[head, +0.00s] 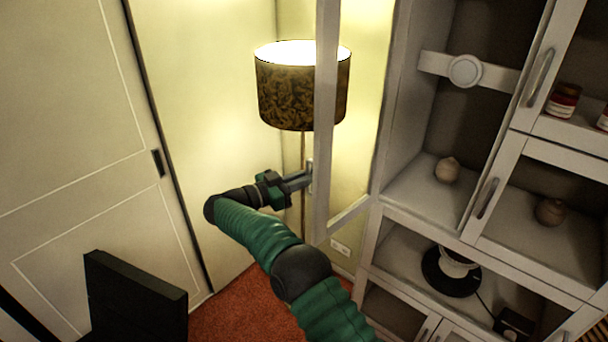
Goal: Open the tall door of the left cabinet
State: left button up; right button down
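The tall door (326,120) of the left cabinet (400,110) stands swung wide out to the left, a pale frame with a see-through panel. The cabinet's inside shows behind it. My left gripper (302,181), on a green and black arm, is at the outer side of the door, with its grey fingers at the small handle (311,172). The fingers and handle overlap in view, so I cannot tell whether they are shut on it. My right gripper is not in view.
A patterned lamp (290,95) stands behind the door, close to the wall. A small round vase (447,169) sits in the cabinet. A dark chair-like object (135,300) is at the lower left. Red carpet (235,310) shows below.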

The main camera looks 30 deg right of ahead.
pick_arm(q)
jog(key=shift+w, duration=0.4)
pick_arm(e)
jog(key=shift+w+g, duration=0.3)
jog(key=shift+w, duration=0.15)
pick_arm(q)
jog(key=shift+s+r, duration=0.1)
jog(key=shift+s, duration=0.05)
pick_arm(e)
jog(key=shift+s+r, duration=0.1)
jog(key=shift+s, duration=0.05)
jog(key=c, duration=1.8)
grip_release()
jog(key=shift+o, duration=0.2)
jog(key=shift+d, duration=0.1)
